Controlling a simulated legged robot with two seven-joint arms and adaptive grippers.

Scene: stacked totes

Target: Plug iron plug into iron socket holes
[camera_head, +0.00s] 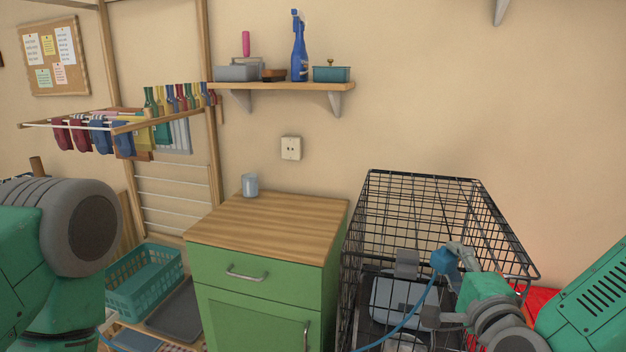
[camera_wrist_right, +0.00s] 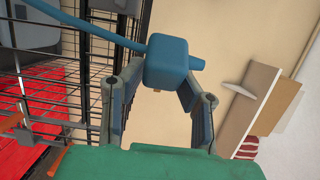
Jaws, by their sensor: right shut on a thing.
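The blue plug (camera_head: 444,262) with its blue cord is held between the fingers of my right gripper (camera_head: 452,262), in front of the black wire cage. In the right wrist view the blue plug (camera_wrist_right: 168,62) sits between the fingertips of my right gripper (camera_wrist_right: 165,80), with its cord running up to the left. The socket (camera_head: 291,148) is a cream plate with two dark holes on the wall above the green cabinet, up and to the left of the plug and well apart from it. My left gripper is out of view; only part of my left arm shows.
The black wire cage (camera_head: 420,178) stands right of the green cabinet (camera_head: 262,290). A glass (camera_head: 250,185) stands on its wooden top. A shelf (camera_head: 290,86) with a spray bottle (camera_head: 299,48) hangs above the socket. The wall around the socket is clear.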

